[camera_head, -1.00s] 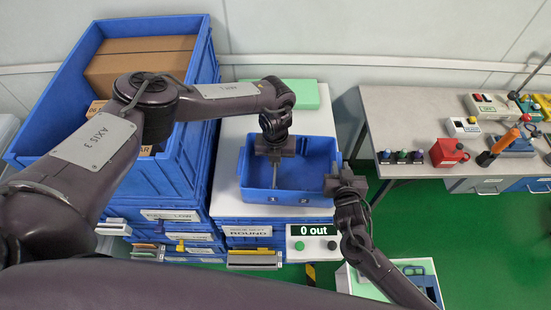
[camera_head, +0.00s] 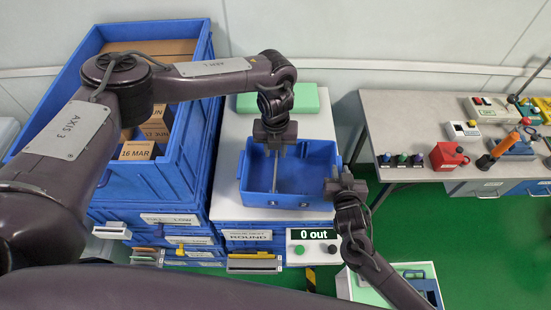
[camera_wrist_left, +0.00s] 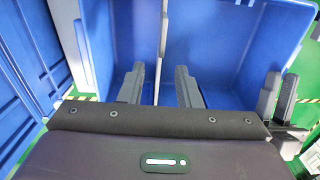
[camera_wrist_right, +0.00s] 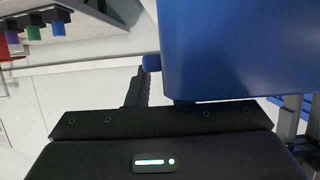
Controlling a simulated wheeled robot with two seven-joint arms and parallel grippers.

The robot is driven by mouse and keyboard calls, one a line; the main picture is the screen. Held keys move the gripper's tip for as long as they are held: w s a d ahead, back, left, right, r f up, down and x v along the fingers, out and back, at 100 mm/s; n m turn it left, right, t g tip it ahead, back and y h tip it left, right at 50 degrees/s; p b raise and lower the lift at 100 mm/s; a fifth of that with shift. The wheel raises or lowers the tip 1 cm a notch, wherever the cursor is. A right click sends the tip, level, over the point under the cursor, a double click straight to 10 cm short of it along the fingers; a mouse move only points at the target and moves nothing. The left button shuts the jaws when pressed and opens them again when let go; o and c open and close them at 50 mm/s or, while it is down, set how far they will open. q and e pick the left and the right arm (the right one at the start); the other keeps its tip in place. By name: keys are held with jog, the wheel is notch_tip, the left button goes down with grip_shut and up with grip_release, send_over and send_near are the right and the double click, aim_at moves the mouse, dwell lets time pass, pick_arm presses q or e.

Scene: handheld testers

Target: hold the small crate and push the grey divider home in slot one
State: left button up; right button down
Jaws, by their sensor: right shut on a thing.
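The small blue crate (camera_head: 320,180) sits on the white stand in the head view. Marked slots show on its front rim, too small to read surely. The thin grey divider (camera_head: 275,178) stands in the crate, running front to back left of the middle. My left gripper (camera_head: 275,150) is over the crate's back part. In the left wrist view its open fingers are on either side of the divider (camera_wrist_left: 163,45), with visible gaps. My right gripper (camera_head: 338,175) is shut on the crate's right wall. Whether the divider's lower edge is fully seated is hidden.
A large blue bin (camera_head: 190,150) with cartons stands at the left. A green block (camera_head: 300,98) lies behind the crate. A panel (camera_head: 313,240) reading "0 out" is in front. The bench (camera_head: 385,110) at the right holds several testers.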

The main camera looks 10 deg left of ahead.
pick_arm(q)
jog(key=shift+r, duration=2.15)
